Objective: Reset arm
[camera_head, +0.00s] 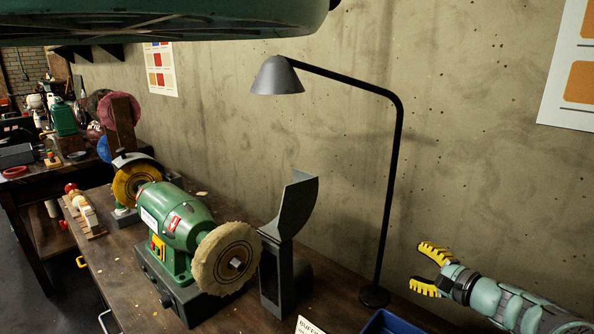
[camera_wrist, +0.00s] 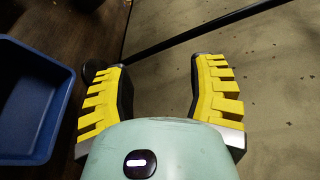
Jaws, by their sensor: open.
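My gripper (camera_head: 428,270) is at the lower right in the head view, in front of the concrete wall and to the right of the lamp's post. Its two yellow-padded fingers are spread apart with nothing between them. In the wrist view my gripper (camera_wrist: 158,85) is also open and empty, with the dark lamp post and the wall beyond the fingers. My pale green arm reaches in from the lower right corner of the head view.
A black lamp (camera_head: 393,180) stands left of my gripper. A blue bin (camera_head: 385,325) sits below it, also in the wrist view (camera_wrist: 62,110). A green bench grinder (camera_head: 180,220) and a dark grey stand (camera_head: 275,265) occupy the workbench (camera_head: 335,292). Wall space above my gripper is clear.

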